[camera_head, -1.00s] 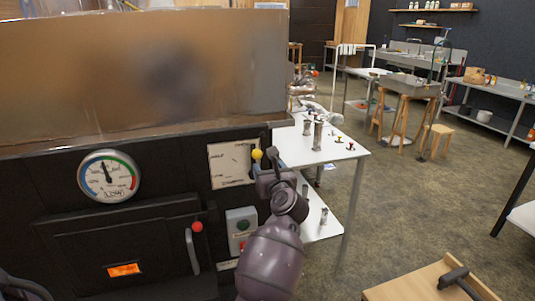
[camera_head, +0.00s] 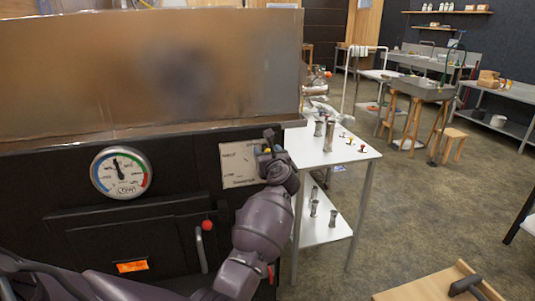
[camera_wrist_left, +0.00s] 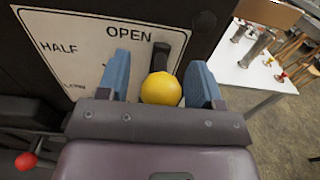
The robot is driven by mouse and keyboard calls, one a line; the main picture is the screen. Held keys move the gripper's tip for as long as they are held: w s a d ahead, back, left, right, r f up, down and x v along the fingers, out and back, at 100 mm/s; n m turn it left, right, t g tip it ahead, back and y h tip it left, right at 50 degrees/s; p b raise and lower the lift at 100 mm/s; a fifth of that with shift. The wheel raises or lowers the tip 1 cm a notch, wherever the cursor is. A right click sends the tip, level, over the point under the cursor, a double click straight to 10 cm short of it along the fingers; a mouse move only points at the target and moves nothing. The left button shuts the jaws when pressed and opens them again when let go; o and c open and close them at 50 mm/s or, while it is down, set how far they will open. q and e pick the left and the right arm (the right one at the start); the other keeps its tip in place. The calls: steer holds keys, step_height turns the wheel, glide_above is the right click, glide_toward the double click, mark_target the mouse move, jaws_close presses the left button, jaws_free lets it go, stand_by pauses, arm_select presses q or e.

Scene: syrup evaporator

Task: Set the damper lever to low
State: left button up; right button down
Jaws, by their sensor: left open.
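The damper lever has a yellow ball knob (camera_wrist_left: 161,89) on a dark arm, over a white plate (camera_wrist_left: 75,45) marked OPEN, HALF and a partly hidden third word. In the left wrist view the lever is beside the word OPEN. My left gripper (camera_wrist_left: 158,65) is open, with its blue fingers on either side of the knob. A gap shows on each side of the knob. In the head view my left gripper (camera_head: 267,145) is in front of the plate's right part and mostly hides the lever. My right gripper is not in view.
The dark evaporator front carries a round gauge (camera_head: 121,172) and a door handle with a red ball (camera_head: 207,225). A white table (camera_head: 340,155) with metal cylinders stands close to the right of the gripper. Open floor lies farther right.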

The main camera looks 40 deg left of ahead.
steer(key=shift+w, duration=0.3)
